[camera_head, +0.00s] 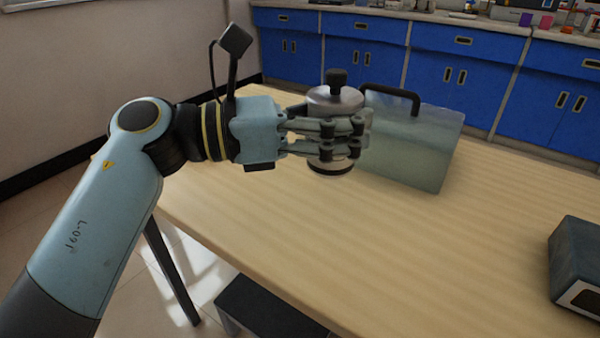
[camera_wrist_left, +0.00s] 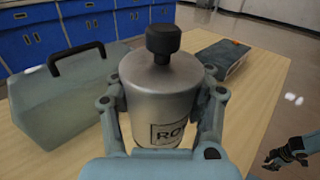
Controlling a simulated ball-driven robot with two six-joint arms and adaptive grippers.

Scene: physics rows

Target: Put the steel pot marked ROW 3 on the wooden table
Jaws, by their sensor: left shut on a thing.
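The steel pot (camera_head: 330,99) is a silver cylinder with a black knob on top and a dark base. In the left wrist view the pot (camera_wrist_left: 160,95) carries a label that starts "RO"; the rest is hidden. My left gripper (camera_head: 342,130) is shut around the pot's side and holds it upright over the far left part of the wooden table (camera_head: 330,230). I cannot tell whether its base touches the tabletop. My right gripper (camera_wrist_left: 285,155) shows small and dark at the right edge of the left wrist view, apart from the pot; its jaws are unclear.
A grey-green translucent case (camera_head: 410,145) with a black handle stands close to the right of the pot. A dark box (camera_head: 578,265) sits at the table's right. The middle of the table is clear. Blue cabinets (camera_head: 365,50) line the back.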

